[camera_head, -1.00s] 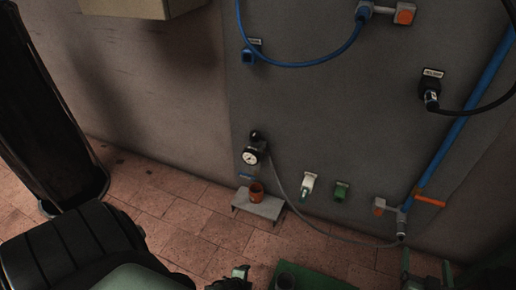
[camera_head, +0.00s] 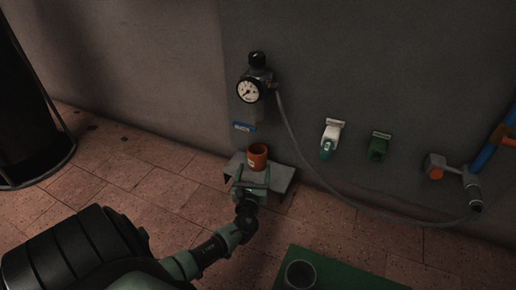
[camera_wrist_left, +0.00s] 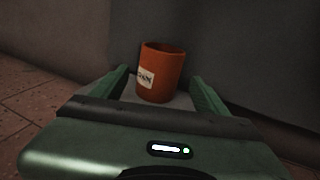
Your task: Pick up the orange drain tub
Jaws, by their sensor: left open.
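The orange drain tub (camera_head: 258,157) stands upright on a small grey shelf (camera_head: 281,178) at the foot of the wall, below the pressure gauge. It also shows in the left wrist view (camera_wrist_left: 162,72), with a white label on its side. My left gripper (camera_head: 253,177) is just in front of the tub, pointing at it. In the left wrist view its two green fingers (camera_wrist_left: 160,88) are spread, with the tub between and slightly beyond them. I cannot tell whether a finger touches the tub. My right gripper is not in view.
A pressure gauge (camera_head: 248,91) with a grey hose hangs on the wall above. White (camera_head: 331,136) and green (camera_head: 378,147) fittings sit to the right. A dark cup (camera_head: 300,274) stands on a green mat (camera_head: 345,275) in front. A dark column (camera_head: 25,120) stands at left.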

